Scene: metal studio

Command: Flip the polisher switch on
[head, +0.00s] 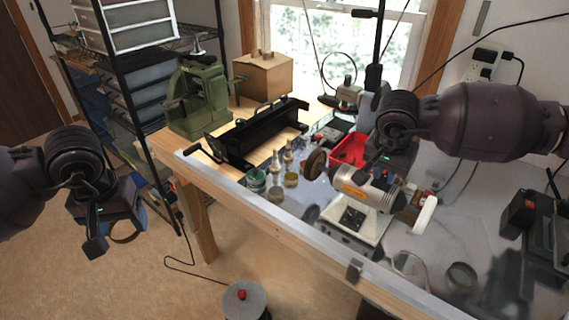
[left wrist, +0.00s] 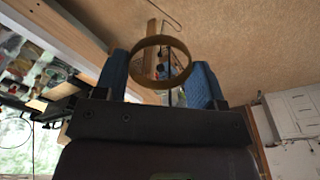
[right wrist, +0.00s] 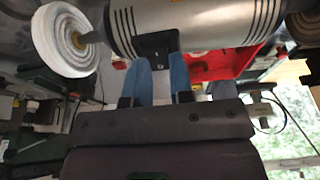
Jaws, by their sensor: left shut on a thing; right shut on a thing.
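The polisher (head: 365,188) is a silver motor with an orange label on the workbench. It has a white wheel (head: 425,215) on its right end and a brown wheel (head: 314,165) on its left. My right gripper (head: 385,170) is at the motor's back side. In the right wrist view its blue fingertips (right wrist: 160,62) close at a small black box (right wrist: 153,45) on the motor housing (right wrist: 190,22); the switch itself is not clear. My left gripper (head: 122,228) is off the bench, shut on a brass-coloured ring (left wrist: 160,62).
A red bin (head: 348,150) stands behind the polisher. A green vise (head: 200,98), black metal bender (head: 255,130) and small jars (head: 257,180) occupy the bench's left part. A dark machine (head: 540,235) stands at right. A shelf rack (head: 130,75) is beyond the bench.

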